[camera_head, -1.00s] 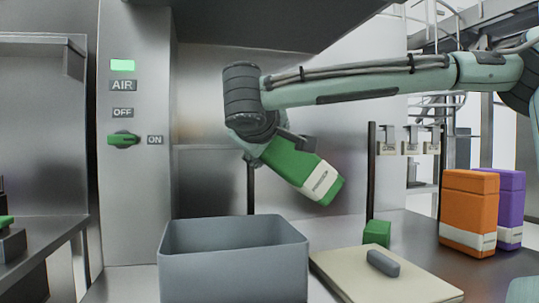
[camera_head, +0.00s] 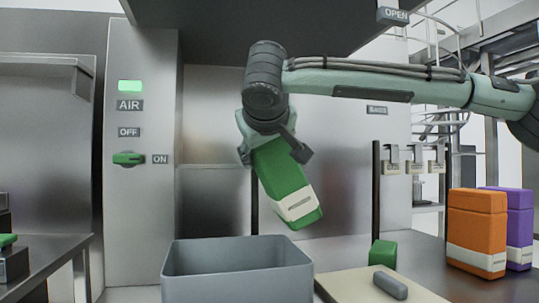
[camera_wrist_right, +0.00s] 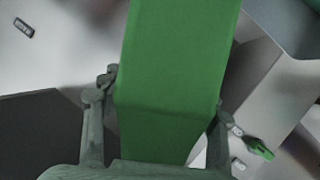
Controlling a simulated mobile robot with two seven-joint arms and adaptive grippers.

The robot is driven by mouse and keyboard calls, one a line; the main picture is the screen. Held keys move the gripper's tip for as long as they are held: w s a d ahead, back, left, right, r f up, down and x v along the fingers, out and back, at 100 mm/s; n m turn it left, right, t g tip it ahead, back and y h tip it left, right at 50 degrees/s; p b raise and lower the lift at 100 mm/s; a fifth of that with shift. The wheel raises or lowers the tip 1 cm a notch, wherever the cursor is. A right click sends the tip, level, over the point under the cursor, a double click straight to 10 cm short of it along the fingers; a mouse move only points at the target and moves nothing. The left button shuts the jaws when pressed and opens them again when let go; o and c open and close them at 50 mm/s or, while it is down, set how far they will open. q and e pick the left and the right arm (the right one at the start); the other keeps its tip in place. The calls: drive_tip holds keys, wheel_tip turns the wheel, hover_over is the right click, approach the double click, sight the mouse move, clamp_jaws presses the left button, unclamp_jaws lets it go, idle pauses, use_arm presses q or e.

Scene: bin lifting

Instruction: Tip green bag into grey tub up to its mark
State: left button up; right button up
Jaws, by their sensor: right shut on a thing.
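The green bag (camera_head: 282,185) with a white label band hangs tilted in my right gripper (camera_head: 272,140), its labelled end down and to the right. In the wrist view the bag (camera_wrist_right: 175,70) fills the middle, with the gripper's fingers (camera_wrist_right: 160,115) shut on its two sides. The grey tub (camera_head: 238,285) stands upright below and slightly left of the bag, open at the top. The bag's lower end is above the tub's right rim, apart from it. No stream of contents shows. The tub's mark and floor are hidden. My left gripper is not in view.
A pale board (camera_head: 385,290) with a grey block (camera_head: 390,284) lies right of the tub, a small green block (camera_head: 383,254) behind it. Orange (camera_head: 476,230) and purple (camera_head: 520,230) bags stand at right. A dark post (camera_head: 376,200) rises behind. The AIR switch (camera_head: 128,159) points to ON.

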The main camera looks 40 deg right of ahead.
drive_tip(key=m, duration=0.1)
drive_tip(key=a+m+t+y+b, duration=0.1)
drive_tip(key=shift+w+m+y, duration=0.3)
drive_tip(key=shift+w+m, duration=0.1)
drive_tip(key=shift+w+a+r+m+b, duration=0.15)
drive_tip(key=shift+a+m+b, duration=0.05)
drive_tip(key=shift+m+b, duration=0.1)
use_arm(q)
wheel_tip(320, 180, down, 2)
use_arm(e)
drive_tip(key=shift+r, duration=0.15)
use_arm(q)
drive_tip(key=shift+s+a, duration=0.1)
use_arm(e)
drive_tip(key=shift+a+y, duration=0.1)
drive_tip(key=shift+y, duration=0.3)
